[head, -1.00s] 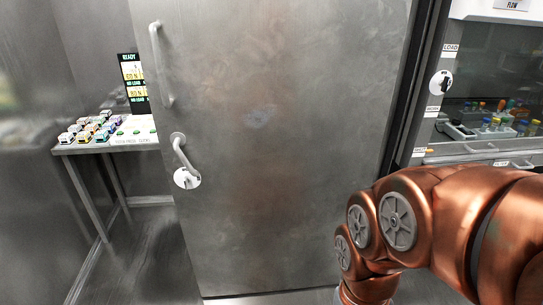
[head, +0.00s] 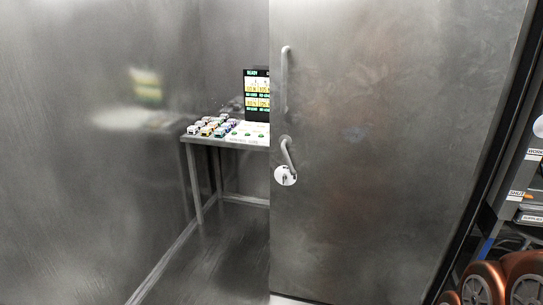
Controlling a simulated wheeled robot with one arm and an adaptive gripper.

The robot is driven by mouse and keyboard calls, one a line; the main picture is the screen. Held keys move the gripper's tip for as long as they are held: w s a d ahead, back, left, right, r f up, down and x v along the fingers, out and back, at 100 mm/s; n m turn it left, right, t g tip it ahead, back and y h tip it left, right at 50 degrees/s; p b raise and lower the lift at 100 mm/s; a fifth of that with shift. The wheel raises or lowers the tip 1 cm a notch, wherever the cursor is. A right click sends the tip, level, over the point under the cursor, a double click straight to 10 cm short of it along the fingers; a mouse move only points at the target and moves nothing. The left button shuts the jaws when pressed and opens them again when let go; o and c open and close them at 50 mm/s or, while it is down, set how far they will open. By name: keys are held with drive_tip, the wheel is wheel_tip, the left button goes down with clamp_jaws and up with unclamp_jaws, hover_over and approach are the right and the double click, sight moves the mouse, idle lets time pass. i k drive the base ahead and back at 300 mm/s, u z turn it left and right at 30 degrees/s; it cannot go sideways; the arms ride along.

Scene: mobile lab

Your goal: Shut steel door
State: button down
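The steel door (head: 385,190) is a large grey slab filling the right half of the head view. It stands partly open, with a gap to its left that shows the space behind it. A long vertical pull handle (head: 286,80) is near its left edge. Below that is a lever handle (head: 288,152) with a round white disc (head: 285,176) at its lower end. My copper-coloured arm shows only in the lower right corner, apart from the handles. My gripper is out of view.
Through the gap, a metal table (head: 187,138) holds several small boxes (head: 212,127) and a display screen (head: 257,95) reading READY. A smooth steel wall (head: 80,180) fills the left. Labelled shelving (head: 525,195) stands at the right edge. The floor (head: 225,260) in the gap is clear.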

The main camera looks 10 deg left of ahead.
sight(385, 111)
drive_tip(key=u, duration=0.65)
drive_tip(key=i, duration=0.6)
drive_tip(key=u, duration=1.15)
drive_tip(key=i, duration=2.85)
drive_tip(key=z, duration=0.95)
